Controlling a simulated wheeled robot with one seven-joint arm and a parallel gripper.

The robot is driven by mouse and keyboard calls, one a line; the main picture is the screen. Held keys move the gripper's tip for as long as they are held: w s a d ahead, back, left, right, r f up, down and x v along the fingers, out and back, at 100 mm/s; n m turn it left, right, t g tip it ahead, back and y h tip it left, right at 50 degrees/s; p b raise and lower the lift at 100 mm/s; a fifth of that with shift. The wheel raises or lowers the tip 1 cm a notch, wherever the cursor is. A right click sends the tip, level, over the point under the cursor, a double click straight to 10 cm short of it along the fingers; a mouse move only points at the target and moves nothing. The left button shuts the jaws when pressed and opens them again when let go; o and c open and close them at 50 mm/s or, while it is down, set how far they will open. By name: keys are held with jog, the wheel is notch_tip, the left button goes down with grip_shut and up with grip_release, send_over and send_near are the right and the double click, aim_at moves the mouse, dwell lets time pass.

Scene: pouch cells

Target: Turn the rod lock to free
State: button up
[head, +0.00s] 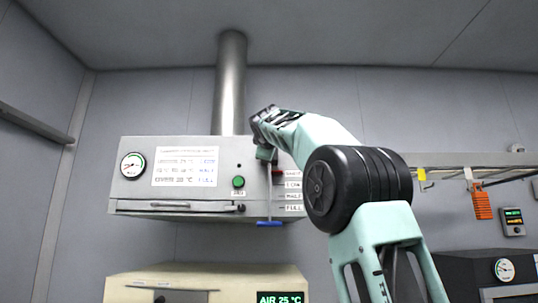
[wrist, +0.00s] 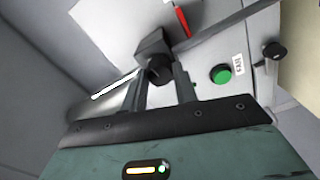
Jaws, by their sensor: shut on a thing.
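In the wrist view, a dark block with a round black knob (wrist: 158,66), which looks like the rod lock, sits between the fingertips of my gripper (wrist: 160,80). My gripper is shut on this knob. In the head view, my gripper (head: 266,150) is at the upper right of the grey cabinet and hides the lock. The metal rod (head: 269,200) hangs below it with a blue handle (head: 270,223) at its lower end. A red pointer (head: 278,171) is at the top label of the scale; it also shows in the wrist view (wrist: 182,20). I cannot read the lock's setting.
The grey cabinet (head: 205,198) has a gauge (head: 133,165), a printed panel (head: 185,167) and a green button (head: 238,182). A duct (head: 231,90) rises behind it. A cream unit (head: 205,285) stands below. A rail with an orange item (head: 482,205) is at the right.

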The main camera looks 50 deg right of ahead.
jog(key=shift+f+m, duration=0.15)
jog(key=shift+m, duration=0.75)
jog(key=shift+d+b, duration=0.1)
jog(key=shift+b, duration=0.2)
jog(key=o, duration=1)
jog(key=shift+s, duration=0.1)
jog(key=b+v, duration=0.8)
jog(key=v, duration=0.9)
jog(key=shift+a, duration=0.3)
